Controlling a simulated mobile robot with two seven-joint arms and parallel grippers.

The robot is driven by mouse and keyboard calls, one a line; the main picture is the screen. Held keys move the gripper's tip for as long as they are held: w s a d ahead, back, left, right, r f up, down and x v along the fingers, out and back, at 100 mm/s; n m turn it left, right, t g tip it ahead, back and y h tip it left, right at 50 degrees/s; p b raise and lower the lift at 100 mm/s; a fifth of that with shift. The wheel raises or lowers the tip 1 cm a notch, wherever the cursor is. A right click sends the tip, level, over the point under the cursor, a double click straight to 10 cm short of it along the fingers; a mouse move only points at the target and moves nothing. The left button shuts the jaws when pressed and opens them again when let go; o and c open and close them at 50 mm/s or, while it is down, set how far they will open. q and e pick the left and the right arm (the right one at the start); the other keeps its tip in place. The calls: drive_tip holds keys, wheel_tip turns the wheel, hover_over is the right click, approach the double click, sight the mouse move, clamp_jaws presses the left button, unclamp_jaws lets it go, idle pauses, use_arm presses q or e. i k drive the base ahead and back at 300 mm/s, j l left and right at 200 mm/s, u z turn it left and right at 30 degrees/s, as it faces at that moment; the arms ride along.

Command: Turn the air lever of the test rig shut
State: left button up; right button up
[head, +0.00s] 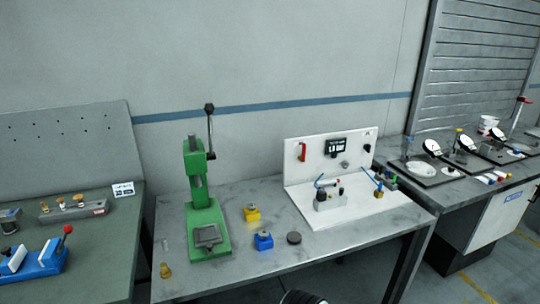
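The test rig (300,178) is a white back panel and base plate on the grey middle bench, with a small dark display (334,146). A red lever (303,152) sits upright on the panel's upper left. A blue lever (372,178) slants at the right side of the panel. Neither of my grippers is in view.
A green lever press (205,215) stands left of the rig.

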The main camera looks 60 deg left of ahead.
sight(302, 158)
drive_tip(key=u, duration=1.85)
drive_tip(key=l+u, duration=0.45)
drive_tip(key=i+l+u, duration=0.1)
drive_tip(key=l+u, duration=0.2)
drive_tip(key=u, duration=0.2)
drive_tip(key=k+l+u, duration=0.15)
drive_tip(key=l, duration=0.4)
drive_tip(key=l+u, duration=0.2)
drive_tip(key=l, duration=0.35)
